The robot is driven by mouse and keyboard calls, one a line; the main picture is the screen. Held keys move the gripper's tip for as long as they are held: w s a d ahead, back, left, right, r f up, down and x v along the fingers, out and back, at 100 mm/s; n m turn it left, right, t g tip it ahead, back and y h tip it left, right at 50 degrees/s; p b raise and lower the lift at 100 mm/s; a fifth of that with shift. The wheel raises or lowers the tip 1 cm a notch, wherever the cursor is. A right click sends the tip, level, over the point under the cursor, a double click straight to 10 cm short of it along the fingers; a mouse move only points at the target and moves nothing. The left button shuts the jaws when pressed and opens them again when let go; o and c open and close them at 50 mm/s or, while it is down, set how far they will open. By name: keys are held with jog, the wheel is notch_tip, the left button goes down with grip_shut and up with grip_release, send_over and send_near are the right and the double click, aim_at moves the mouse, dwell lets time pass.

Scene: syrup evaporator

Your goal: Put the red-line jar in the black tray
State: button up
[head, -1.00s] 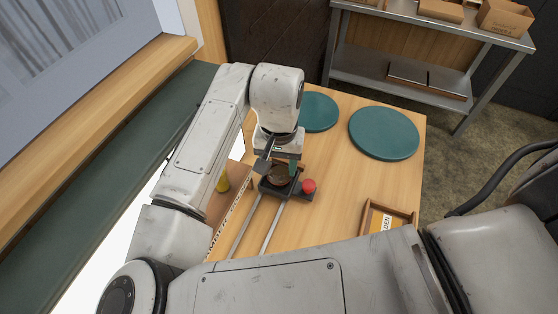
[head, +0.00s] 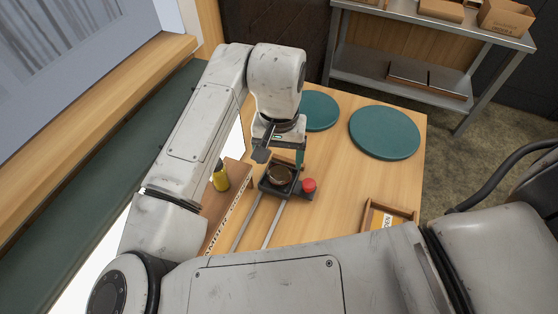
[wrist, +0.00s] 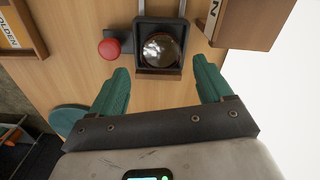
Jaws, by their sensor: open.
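A round, dark brown jar (head: 281,174) sits in the black tray (head: 275,193) on the wooden table. The wrist view shows the jar (wrist: 161,48) from above, inside the walls of the tray (wrist: 141,32). I cannot make out a red line on it. My gripper (head: 280,157) is open and empty, above and behind the tray. In the wrist view its two green fingers (wrist: 160,66) stand wide apart, clear of the jar and the tray.
A red knob (head: 309,185) sits beside the tray, and two metal rails (head: 274,224) run from it. A wooden rack (head: 239,178) with a yellow jar (head: 220,180) stands left. A wooden box (head: 370,214) lies right. Two teal discs (head: 384,133) lie at the back.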

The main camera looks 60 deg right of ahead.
notch_tip(320, 180, up, 9)
jog(key=shift+b, duration=0.3)
dwell(1.4)
